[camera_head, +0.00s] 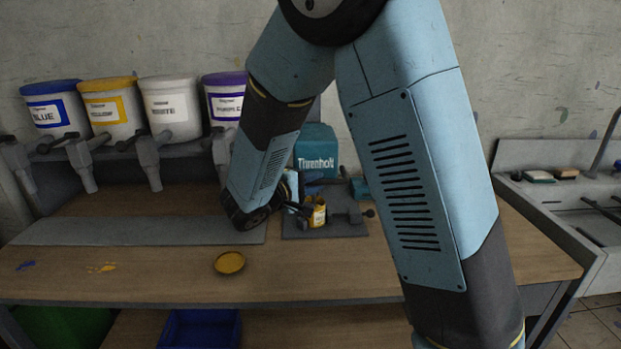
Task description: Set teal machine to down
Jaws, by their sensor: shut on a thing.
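The teal machine (316,150), lettered "Threnholt", stands at the back of the workbench, partly hidden by my arm. Its grey base (345,229) reaches toward the front, with a dark knob at the right. A small yellow jar (319,214) with a pale label is at the front of the machine. My gripper (306,211) is low at the machine's left front, beside the jar. It appears shut on the jar, but the fingertips are small and dark and the contact is partly hidden. The machine's working position is unclear.
Buckets labelled blue (57,112), yellow (112,108), white (170,110) and purple (222,105) stand above grey dispensers at the left. A round yellow lid (229,263) lies near the bench front, by paint spots. A sink unit (570,215) stands at the right.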

